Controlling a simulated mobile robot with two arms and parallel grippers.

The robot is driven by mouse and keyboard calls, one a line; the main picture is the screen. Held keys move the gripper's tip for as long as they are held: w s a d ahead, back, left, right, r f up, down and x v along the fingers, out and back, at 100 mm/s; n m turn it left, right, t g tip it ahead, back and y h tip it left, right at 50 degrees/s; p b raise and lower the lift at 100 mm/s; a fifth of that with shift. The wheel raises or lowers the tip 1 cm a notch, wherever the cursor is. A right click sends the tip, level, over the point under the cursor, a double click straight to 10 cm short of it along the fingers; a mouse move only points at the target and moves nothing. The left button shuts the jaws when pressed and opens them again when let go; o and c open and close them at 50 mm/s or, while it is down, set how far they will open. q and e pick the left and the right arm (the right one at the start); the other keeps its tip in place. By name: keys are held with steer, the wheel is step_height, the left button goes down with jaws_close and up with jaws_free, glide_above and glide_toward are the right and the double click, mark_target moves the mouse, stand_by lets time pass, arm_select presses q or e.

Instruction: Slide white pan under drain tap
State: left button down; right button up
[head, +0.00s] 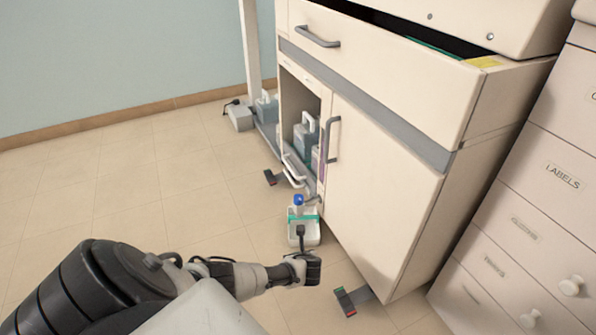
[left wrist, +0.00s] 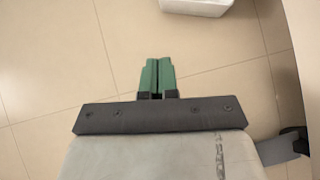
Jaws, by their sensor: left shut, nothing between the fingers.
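The white pan (head: 311,240) is on the floor in front of the cabinet's open bay, with a teal band across its far part. Its near edge also shows at the top of the left wrist view (left wrist: 195,7). A small blue-topped fitting (head: 298,200) is at the pan's far end; I cannot tell whether it is the drain tap. My left gripper (head: 306,268) is near the pan's near end, its fingertips hidden in the head view. In the left wrist view its green fingers (left wrist: 158,75) are shut and empty, apart from the pan. My right gripper is not in view.
The cream cabinet (head: 380,190) stands close on the right, with bottles (head: 305,135) in its open bay. A dark-ended foot (head: 345,301) sticks out near its front corner. A drawer unit (head: 520,220) is farther right. The tiled floor at left is clear.

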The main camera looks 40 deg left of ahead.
arm_select(q)
steer(key=shift+s+d+r, duration=0.15)
steer(key=shift+d+r, duration=0.15)
